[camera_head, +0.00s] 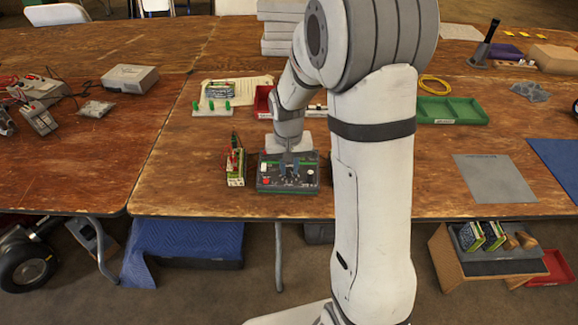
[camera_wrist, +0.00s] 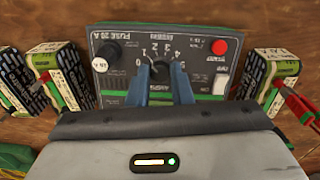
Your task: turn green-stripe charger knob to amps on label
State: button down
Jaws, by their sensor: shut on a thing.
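The charger (camera_head: 272,187) is a dark box with a green stripe, near the front edge of the middle table. In the wrist view its panel (camera_wrist: 120,40) shows a dial numbered 0 to 5, a red button (camera_wrist: 219,46), a white switch (camera_wrist: 220,84) and "FUSE 20 A" lettering. The green stripe (camera_wrist: 205,97) runs along its near edge. My gripper (camera_wrist: 160,72) has its blue fingers shut on the dark knob (camera_wrist: 159,70), which they partly hide. The knob's pointer direction is unclear. In the head view my gripper (camera_head: 291,168) is down on the charger.
Battery packs (camera_wrist: 54,76) with white labels, too small to read surely, stand beside the charger. Another pack (camera_wrist: 278,80) with a red clip stands on its other side. A green tray (camera_head: 450,110) and a grey mat (camera_head: 493,178) lie to the right.

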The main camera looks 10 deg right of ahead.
aim_at(289, 172)
dwell(0.4)
jog(key=c, duration=1.3)
grip_release()
jog(key=shift+r, duration=0.1)
notch_tip(289, 172, up, 7)
jog(key=shift+a+r+p, duration=0.1)
jog(key=shift+p, duration=0.25)
jog(key=shift+s+r, duration=0.1)
jog(key=shift+r, duration=0.1)
jog(key=s+r+n+t+p, duration=0.1)
jog(key=s+r+p, duration=0.1)
jog(key=s+r, duration=0.4)
jog(key=s+r+t+p, duration=0.1)
jog(key=s+r+p, duration=0.2)
jog(key=s, duration=1)
notch_tip(289, 172, up, 4)
jog(key=shift+s+d+f+n+p, duration=0.15)
jog(key=shift+s+d+n+p, duration=0.1)
jog(key=shift+n+p, duration=0.15)
